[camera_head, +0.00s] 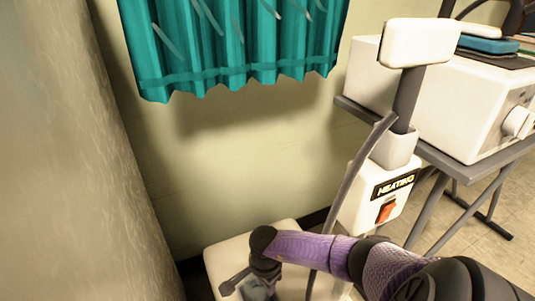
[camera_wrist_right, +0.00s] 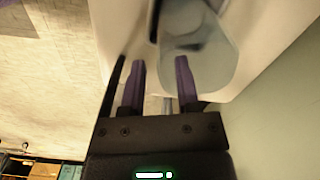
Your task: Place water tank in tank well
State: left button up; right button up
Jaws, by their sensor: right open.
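The water tank (camera_wrist_right: 203,67) is a translucent grey-blue, rounded vessel in the right wrist view, against a white surface. In the head view a small grey-blue part that looks like it (camera_head: 254,291) shows at the bottom edge, mostly hidden by my gripper. My right gripper (camera_wrist_right: 161,65) is open, its two purple fingers pointing at the tank; one finger overlaps the tank's image. In the head view my right gripper (camera_head: 258,277) is low over the white base (camera_head: 235,256). I cannot make out the tank well, or whether the tank sits in it. My left gripper is not in view.
A table with a white appliance (camera_head: 440,105) is at right. A teal curtain (camera_head: 235,45) hangs behind.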

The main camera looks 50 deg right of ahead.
jog(key=shift+r+p, duration=0.3)
jog(key=shift+r, duration=0.5)
notch_tip(320, 180, up, 6)
jog(key=p, duration=0.4)
jog(key=shift+r+p, duration=0.35)
jog(key=shift+r, duration=0.2)
jog(key=s+a+f+m+t+y, duration=0.6)
jog(key=a+f+m, duration=0.55)
jog(key=m, duration=0.85)
jog(key=s+d+f+m+g+h, duration=0.2)
jog(key=s+f+m+h, duration=0.2)
jog(key=s+m, duration=0.85)
jog(key=s+d+f+m+g+h, duration=0.1)
jog(key=s+f+m+g+h, duration=0.3)
jog(key=s+m, duration=0.85)
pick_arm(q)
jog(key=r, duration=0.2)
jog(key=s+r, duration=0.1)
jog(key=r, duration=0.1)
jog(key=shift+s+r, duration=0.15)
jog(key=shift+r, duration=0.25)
pick_arm(e)
jog(key=s+a+m+g+y, duration=0.1)
jog(key=s+a+m+g, duration=0.1)
jog(key=s, duration=1.2)
jog(key=shift+s+r+m+g, duration=0.15)
jog(key=shift+r+m+g, duration=0.3)
jog(key=shift+m, duration=0.65)
jog(key=shift+f, duration=0.1)
